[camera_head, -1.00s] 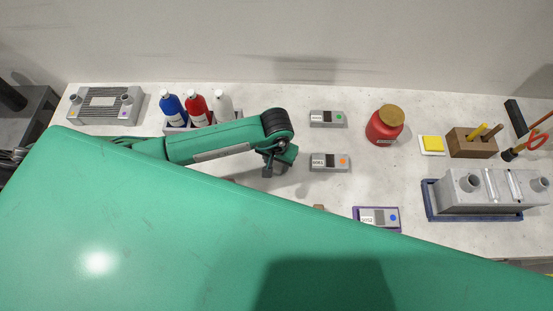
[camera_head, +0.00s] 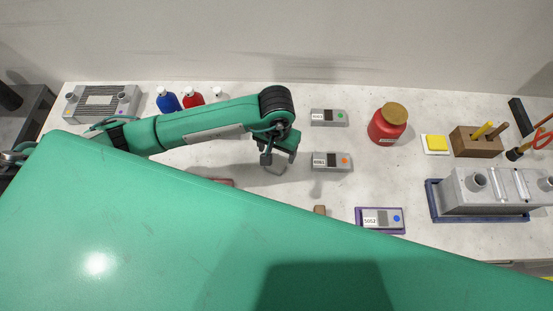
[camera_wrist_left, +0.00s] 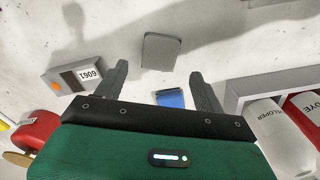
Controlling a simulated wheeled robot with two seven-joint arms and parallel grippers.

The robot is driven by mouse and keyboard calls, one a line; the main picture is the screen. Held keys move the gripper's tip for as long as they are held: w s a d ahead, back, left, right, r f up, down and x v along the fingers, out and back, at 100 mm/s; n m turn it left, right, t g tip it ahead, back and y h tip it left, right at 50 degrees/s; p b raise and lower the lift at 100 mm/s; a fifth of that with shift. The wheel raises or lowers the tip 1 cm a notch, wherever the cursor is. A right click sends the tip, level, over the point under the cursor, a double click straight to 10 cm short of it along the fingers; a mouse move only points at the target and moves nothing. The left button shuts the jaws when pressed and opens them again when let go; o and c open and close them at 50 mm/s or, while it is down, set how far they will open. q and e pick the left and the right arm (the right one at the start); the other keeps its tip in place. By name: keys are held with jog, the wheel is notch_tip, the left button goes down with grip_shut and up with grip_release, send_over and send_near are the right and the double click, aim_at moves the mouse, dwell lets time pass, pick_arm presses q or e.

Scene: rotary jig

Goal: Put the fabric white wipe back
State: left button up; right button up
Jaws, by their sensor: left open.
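My left gripper (camera_head: 279,153) points down over the middle of the table, and its open fingers (camera_wrist_left: 160,80) show in the left wrist view. A small grey square piece (camera_wrist_left: 161,52) lies on the table just beyond the fingertips. A grey piece (camera_head: 277,168) also shows under the gripper in the head view. A small blue item (camera_wrist_left: 171,98) lies between the fingers in the wrist view, partly hidden by the gripper body. I cannot tell whether either is the wipe; no clearly white cloth shows. My right gripper is not in view.
Grey boxes (camera_head: 332,161) (camera_head: 329,117) and a red jar (camera_head: 388,125) stand to the right. Blue (camera_head: 168,101) and red (camera_head: 193,98) bottles stand behind my left arm. A grey jig block (camera_head: 497,190) sits far right. The table's front is hidden.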

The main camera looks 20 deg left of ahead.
aim_at(277, 162)
pick_arm(q)
notch_tip(277, 162, up, 6)
jog(key=shift+f+b, duration=0.1)
jog(key=shift+b, duration=0.75)
jog(key=shift+s, duration=0.1)
